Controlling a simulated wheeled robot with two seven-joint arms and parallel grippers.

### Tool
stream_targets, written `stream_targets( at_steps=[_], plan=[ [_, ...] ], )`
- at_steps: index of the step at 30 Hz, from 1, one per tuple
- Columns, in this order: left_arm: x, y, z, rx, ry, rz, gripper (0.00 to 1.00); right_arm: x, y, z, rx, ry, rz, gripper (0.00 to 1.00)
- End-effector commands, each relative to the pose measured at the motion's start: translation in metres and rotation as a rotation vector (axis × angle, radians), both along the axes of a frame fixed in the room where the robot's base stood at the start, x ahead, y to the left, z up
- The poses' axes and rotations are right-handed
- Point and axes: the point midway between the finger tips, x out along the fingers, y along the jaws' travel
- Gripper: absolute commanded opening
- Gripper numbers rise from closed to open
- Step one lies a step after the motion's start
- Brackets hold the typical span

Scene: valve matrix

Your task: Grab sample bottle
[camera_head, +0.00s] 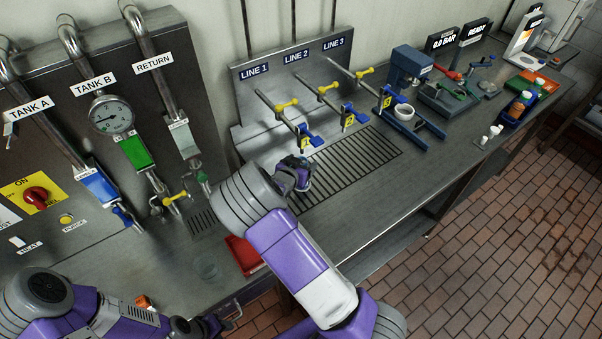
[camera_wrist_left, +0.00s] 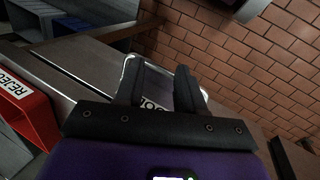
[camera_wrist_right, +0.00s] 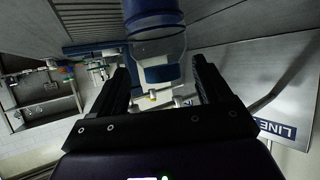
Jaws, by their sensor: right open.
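My right gripper (camera_head: 298,177) is low over the slotted drain grate, below the LINE 1 outlet. In the right wrist view my right gripper (camera_wrist_right: 160,85) has its fingers apart. A clear bottle with blue parts (camera_wrist_right: 157,46) shows between and beyond them, not pinched. In the head view my gripper hides this bottle. My left gripper (camera_head: 212,325) is at the bottom left, in front of the counter edge. In the left wrist view my left gripper (camera_wrist_left: 160,85) has a narrow gap between its fingers. A clear-rimmed thing with a partly hidden label (camera_wrist_left: 152,104) shows behind them; whether it is held is unclear.
The LINE valves (camera_head: 325,90) with yellow handles and blue ends overhang the grate (camera_head: 350,163). A blue stand (camera_head: 412,120) is to the right.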

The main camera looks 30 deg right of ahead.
Motion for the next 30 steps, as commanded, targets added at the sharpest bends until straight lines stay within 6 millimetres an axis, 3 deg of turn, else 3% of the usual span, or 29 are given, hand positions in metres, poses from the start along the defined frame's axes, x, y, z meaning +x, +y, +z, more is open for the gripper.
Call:
stream_targets(
  at_steps=[6,15,30],
  plan=[
    [0.0,0.0,0.001,0.0,-0.001,0.0,0.38,0.018,-0.02,-0.012,-0.001,-0.001,-0.002,0.78],
    [0.0,0.0,0.001,0.0,-0.001,0.0,0.38,0.02,-0.023,-0.014,0.0,0.0,-0.001,0.76],
    [0.0,0.0,0.001,0.0,-0.001,0.0,0.38,0.02,-0.022,-0.016,0.003,0.004,0.0,0.0]
  ],
)
